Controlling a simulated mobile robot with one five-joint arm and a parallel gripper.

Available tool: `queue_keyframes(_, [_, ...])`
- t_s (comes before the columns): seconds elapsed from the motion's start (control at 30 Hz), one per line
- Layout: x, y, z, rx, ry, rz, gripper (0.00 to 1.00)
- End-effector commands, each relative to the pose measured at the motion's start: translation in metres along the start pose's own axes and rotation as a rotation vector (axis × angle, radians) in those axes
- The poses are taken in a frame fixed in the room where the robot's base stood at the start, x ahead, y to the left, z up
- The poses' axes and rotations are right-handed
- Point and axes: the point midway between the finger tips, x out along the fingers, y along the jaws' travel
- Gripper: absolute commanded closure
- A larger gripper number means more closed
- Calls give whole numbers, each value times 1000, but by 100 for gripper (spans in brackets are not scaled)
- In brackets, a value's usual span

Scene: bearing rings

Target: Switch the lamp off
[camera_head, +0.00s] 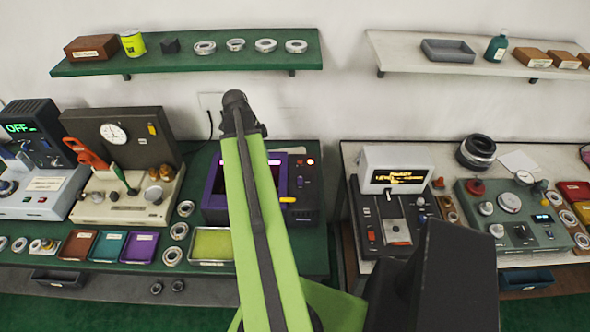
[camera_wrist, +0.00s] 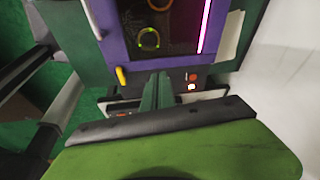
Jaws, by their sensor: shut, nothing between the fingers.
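A purple device (camera_head: 213,190) stands on the green bench, partly hidden behind my arm in the head view. In the wrist view its purple frame (camera_wrist: 106,47) surrounds a dark window with a bright pink-violet lamp strip (camera_wrist: 209,30), which is lit. Beside the window are a red button (camera_wrist: 193,77) and a glowing whitish button (camera_wrist: 192,87). Contact cannot be told. The head view hides the fingertips.
A yellow handle (camera_wrist: 121,76) projects from the device left of my fingers. A beige tester (camera_head: 125,205) stands left of it, with loose rings and a yellow-green tray (camera_head: 190,262) close by. A second bench with a dark console (camera_head: 362,225) is on the right. Shelves hang above.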

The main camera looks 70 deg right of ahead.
Motion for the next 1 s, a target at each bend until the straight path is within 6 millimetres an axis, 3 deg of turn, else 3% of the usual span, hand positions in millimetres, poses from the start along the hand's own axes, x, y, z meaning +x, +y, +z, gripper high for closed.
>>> queue_keyframes(0.03, [0, 0, -30, 47, 2, 14, 100])
queue_keyframes(0.1, [4, 3, -58, 92, 3, 28, 100])
queue_keyframes(0.27, [11, 8, -90, 145, 5, 44, 100])
queue_keyframes(0.73, [19, 9, -91, 148, 5, 45, 100])
queue_keyframes(1.0, [63, 11, -89, 149, 5, 45, 100])
